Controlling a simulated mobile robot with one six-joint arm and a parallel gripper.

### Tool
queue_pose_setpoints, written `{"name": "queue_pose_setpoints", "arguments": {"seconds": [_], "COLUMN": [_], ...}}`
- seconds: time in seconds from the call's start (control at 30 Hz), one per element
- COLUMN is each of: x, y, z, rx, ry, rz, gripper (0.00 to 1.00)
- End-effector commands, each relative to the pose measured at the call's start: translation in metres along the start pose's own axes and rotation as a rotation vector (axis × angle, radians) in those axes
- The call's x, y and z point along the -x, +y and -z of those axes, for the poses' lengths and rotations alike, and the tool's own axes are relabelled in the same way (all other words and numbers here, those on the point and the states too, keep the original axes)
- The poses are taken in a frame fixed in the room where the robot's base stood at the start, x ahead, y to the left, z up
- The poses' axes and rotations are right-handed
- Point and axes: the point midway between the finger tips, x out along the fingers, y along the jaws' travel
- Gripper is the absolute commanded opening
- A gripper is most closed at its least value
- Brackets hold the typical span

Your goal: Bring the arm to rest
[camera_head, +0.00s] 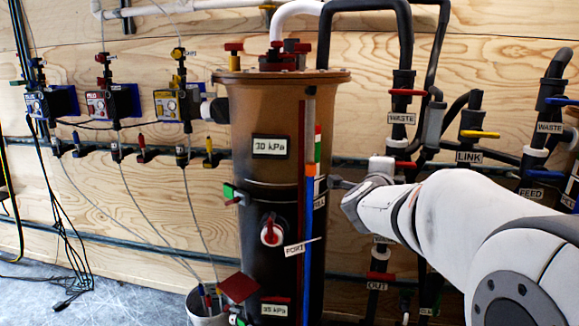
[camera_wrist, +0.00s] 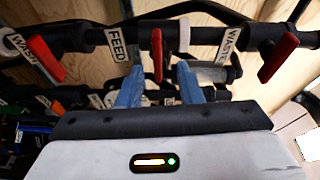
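My white arm (camera_head: 450,215) reaches in from the lower right in the head view, stretched toward the tall filter housing. My gripper (camera_head: 336,184) is at its far end, close to the right side of the housing in the picture; its fingers are small there. In the wrist view my gripper (camera_wrist: 160,75) has two blue fingers standing apart, with nothing clearly held between them. A red valve handle (camera_wrist: 157,55) labelled FEED on its left shows just beyond the fingertips. I cannot tell whether either finger touches the piping.
The dark filter housing (camera_head: 275,140) stands mid-picture. Black pipes with red and yellow valve handles, such as the LINK handle (camera_head: 479,134), crowd the right. Gauge units (camera_head: 177,104) and thin tubes hang at left, above a bucket (camera_head: 207,308). The floor at left (camera_head: 120,300) is mostly clear.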

Motion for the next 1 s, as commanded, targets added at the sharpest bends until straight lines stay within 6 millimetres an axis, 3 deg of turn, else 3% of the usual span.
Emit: {"name": "queue_pose_setpoints", "arguments": {"seconds": [0.03,0.13,0.3,0.43,0.57,0.7,0.83,1.0], "x": [0.009,0.033,0.091,0.143,0.199,0.255,0.292,0.316], "y": [-0.021,-0.039,-0.048,-0.046,-0.042,-0.039,-0.037,-0.034], "z": [-0.008,-0.031,-0.059,-0.061,-0.047,-0.013,0.020,0.045], "rx": [0.053,0.214,0.542,0.800,1.060,1.320,1.499,1.614], "ry": [-0.061,-0.230,-0.533,-0.754,-0.968,-1.176,-1.321,-1.418], "rz": [-0.018,-0.070,-0.168,-0.244,-0.329,-0.429,-0.516,-0.584], "gripper": [0.33,0.33,0.33,0.33,0.33,0.33,0.33,0.33]}}
